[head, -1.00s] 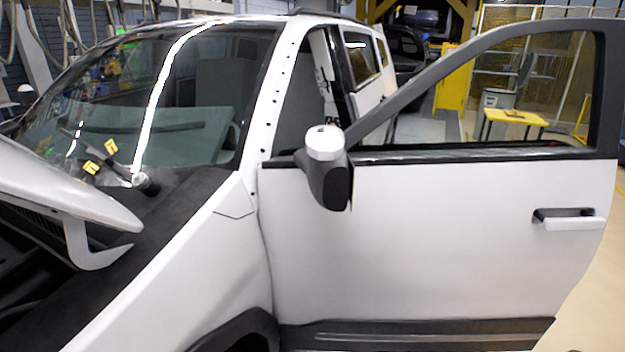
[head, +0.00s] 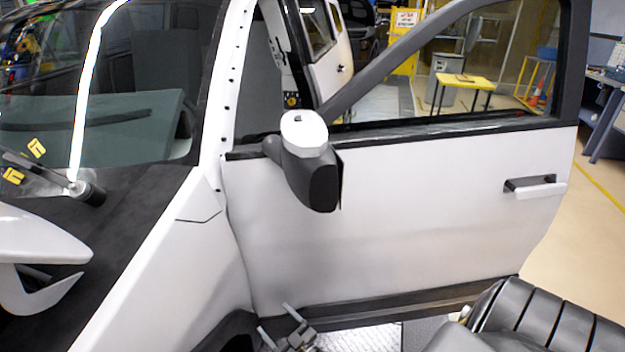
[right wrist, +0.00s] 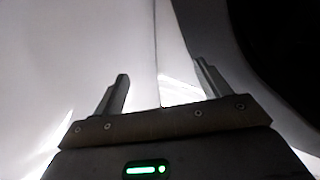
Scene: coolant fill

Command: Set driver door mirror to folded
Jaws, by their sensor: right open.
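The driver door (head: 420,215) is white and stands swung open. Its door mirror (head: 304,135), with a white cap and dark housing, sits at the door's front upper corner and sticks out from the door towards me. My right gripper (head: 274,318) is at the bottom of the head view, low in front of the door's lower front edge and well below the mirror, apart from it. In the right wrist view its two fingers (right wrist: 161,72) are spread, with nothing between them and pale body panels ahead. My left gripper is not in view.
The white front fender (head: 150,265) and raised hood (head: 35,240) are on the left. The door handle (head: 535,187) is at the right. A yellow table (head: 465,81) stands behind the door window. The space in front of the door's outer face is mostly clear.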

